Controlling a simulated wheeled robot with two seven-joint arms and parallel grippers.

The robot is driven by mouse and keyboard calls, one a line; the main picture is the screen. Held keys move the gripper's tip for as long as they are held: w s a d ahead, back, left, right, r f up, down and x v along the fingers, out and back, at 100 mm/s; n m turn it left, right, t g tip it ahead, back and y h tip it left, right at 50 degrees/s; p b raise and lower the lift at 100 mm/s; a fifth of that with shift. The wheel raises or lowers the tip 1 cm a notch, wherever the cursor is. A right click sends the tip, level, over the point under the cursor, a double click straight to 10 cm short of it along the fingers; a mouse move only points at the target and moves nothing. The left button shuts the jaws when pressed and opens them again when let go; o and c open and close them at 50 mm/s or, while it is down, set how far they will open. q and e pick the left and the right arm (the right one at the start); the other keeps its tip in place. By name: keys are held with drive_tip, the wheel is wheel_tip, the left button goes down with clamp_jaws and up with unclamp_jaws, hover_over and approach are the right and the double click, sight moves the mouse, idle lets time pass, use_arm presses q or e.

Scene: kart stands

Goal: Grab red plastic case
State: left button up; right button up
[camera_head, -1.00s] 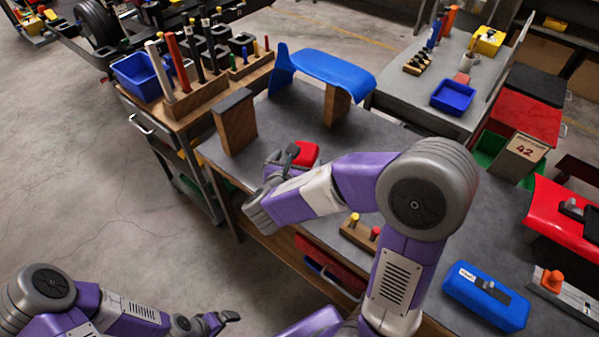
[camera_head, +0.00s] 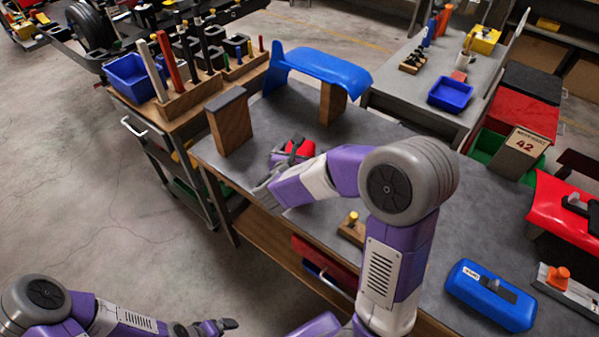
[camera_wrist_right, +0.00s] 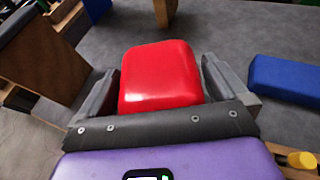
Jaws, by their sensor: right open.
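The red plastic case (camera_wrist_right: 160,76) lies on the grey workbench top, and it also shows in the head view (camera_head: 300,148), partly covered by my gripper. My right gripper (camera_wrist_right: 158,88) is open, with one finger on each side of the case and a narrow gap visible at each side. In the head view my right gripper (camera_head: 288,152) reaches over the bench near its left part. My left gripper (camera_head: 215,327) is low at the bottom left, away from the bench; I cannot tell its jaw state.
A wooden block (camera_head: 230,125) and a blue curved panel (camera_head: 320,68) on blocks stand behind the case. A blue case (camera_head: 490,295) lies at the right front, a red panel (camera_head: 560,215) at the right. A tool cart (camera_head: 165,120) adjoins the left. Bare bench (camera_head: 375,135) lies right of the gripper.

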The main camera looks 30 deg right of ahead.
drive_tip(key=shift+c, duration=0.5)
drive_tip(key=c, duration=1.4)
